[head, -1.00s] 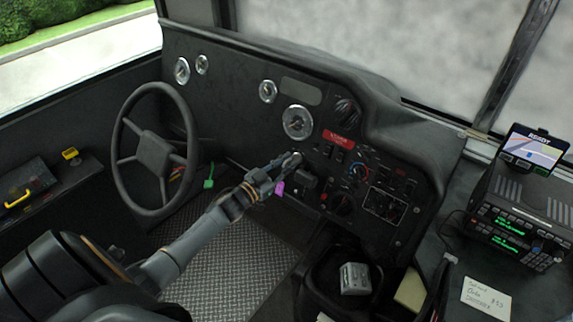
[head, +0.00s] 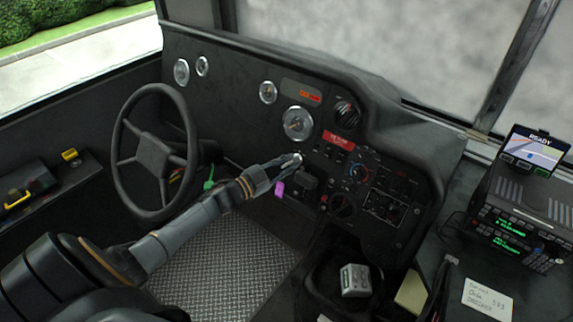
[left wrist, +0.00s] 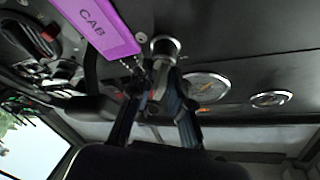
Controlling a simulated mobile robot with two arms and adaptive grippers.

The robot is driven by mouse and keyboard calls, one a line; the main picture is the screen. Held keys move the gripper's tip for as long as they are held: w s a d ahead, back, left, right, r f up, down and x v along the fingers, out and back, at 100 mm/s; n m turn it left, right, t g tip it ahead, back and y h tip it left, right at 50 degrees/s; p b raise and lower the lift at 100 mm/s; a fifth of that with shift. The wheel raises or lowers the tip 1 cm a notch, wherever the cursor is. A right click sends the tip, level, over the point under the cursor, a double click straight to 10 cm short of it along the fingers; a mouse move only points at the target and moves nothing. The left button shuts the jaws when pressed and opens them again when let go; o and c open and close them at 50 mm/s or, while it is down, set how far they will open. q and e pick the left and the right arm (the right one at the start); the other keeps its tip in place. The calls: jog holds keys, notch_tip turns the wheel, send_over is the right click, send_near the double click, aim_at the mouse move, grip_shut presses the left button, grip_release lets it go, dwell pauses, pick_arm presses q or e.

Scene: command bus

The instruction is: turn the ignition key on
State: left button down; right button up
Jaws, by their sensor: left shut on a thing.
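The ignition lock shows in the left wrist view as a round metal cylinder (left wrist: 165,46) in the dash. The key in it is mostly hidden between my fingertips. A purple tag marked "CAB" (left wrist: 95,26) hangs from it on a small chain; the tag also shows in the head view (head: 279,189). My left gripper (head: 294,160) is shut on the key, at the dash below the large gauge; its fingers also show in the left wrist view (left wrist: 160,88). A display strip (head: 302,91) above that gauge shows orange-red lit text. My right gripper is not in view.
The steering wheel (head: 154,152) stands left of my left arm. A green tag (head: 209,184) hangs near the wheel's column. Switches and knobs (head: 362,172) fill the dash to the right. A radio unit (head: 520,215) and a lit screen (head: 533,150) are at the far right.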

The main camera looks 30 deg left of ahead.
pick_arm(q)
jog(key=c, duration=1.5)
grip_release()
jog(key=v, duration=1.2)
